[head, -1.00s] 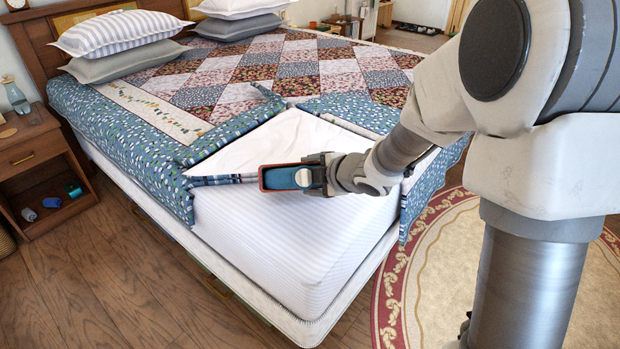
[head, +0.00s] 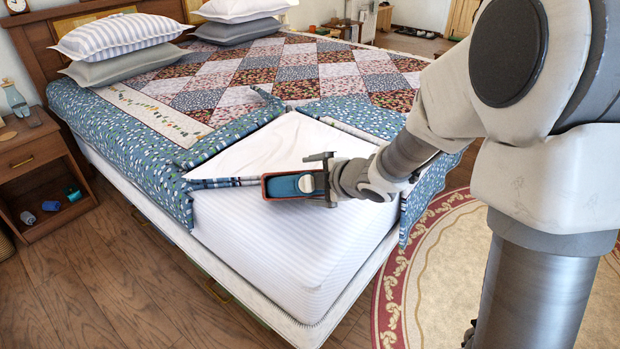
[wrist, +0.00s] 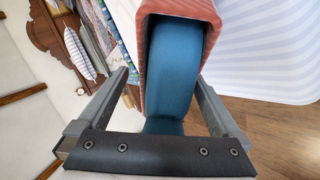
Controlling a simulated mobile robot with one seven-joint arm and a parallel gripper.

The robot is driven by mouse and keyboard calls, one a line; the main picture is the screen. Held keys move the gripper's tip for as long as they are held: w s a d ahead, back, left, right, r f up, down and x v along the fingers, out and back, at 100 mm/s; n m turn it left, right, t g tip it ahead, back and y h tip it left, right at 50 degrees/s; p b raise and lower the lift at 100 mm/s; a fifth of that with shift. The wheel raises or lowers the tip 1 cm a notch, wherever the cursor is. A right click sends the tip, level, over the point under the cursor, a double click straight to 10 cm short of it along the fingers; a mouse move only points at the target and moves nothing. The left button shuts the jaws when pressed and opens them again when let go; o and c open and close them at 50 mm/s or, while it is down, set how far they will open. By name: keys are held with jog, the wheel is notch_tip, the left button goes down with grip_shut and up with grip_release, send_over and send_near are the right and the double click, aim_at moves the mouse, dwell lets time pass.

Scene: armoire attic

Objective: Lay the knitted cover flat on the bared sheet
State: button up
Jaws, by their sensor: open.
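A rust-red, ribbed cover (wrist: 181,7) with a blue inside (wrist: 172,80) shows close up in the wrist view. In the head view the same piece shows as a blue face (head: 287,186) with a rust rim, over the white sheet near the folded-back corner. I cannot tell whether it rests fully on the sheet. The bared sheet (head: 255,150) is a white triangle beside the turned-back quilt, above the striped mattress (head: 270,240). My gripper (head: 322,182) is at the right end of the cover. Its fingers (wrist: 163,85) are open, one on each side, apart from it.
The patchwork quilt (head: 285,73) covers most of the bed, with its blue edge folded back around the bare corner. Pillows (head: 120,45) lie at the head end. A wooden nightstand (head: 38,160) stands at left, a round rug (head: 435,270) at right. The floor at front left is clear.

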jog(key=p+v, duration=0.6)
jog(key=v, duration=1)
jog(key=shift+s+r+p, duration=0.2)
jog(key=shift+r+p, duration=0.1)
jog(key=shift+d, duration=0.1)
jog(key=s+d+r+m+t+h, duration=0.1)
jog(key=s+d+r+m+h, duration=0.2)
jog(key=d+r+m+h, duration=0.75)
jog(key=s+a+f+m+g+y, duration=0.1)
jog(key=s+a+m+g+y, duration=0.3)
jog(key=s+m, duration=0.85)
notch_tip(320, 180, up, 13)
jog(key=s+n+p, duration=0.1)
jog(key=p, duration=1.3)
jog(key=shift+s+a+r, duration=0.2)
jog(key=shift+s, duration=0.15)
